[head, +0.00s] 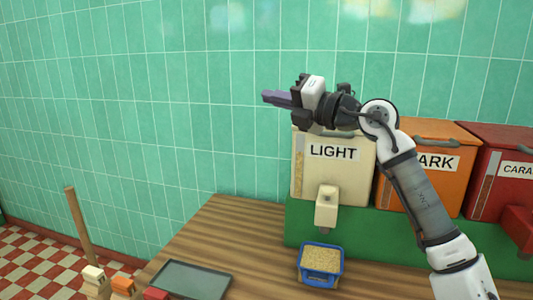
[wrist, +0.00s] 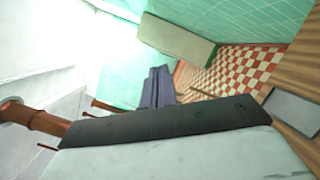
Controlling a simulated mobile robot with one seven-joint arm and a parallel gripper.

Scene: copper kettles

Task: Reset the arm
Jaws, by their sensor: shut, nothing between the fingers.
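My gripper (head: 277,98) is raised in the head view, in front of the green tiled wall and above the left bin. It points to the left. Its purple-grey fingers are together with nothing between them. In the wrist view the shut fingers (wrist: 158,88) show in the middle, with open room beyond them. My arm reaches up from the lower right of the head view and bends at the top.
Bins labelled LIGHT (head: 310,178), dark (head: 440,182) and caramel (head: 500,160) stand on a green base (head: 300,222). A blue container of grain (head: 321,280) sits below the LIGHT spout on the wooden counter (head: 215,235). A dark tray (head: 190,282) lies left.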

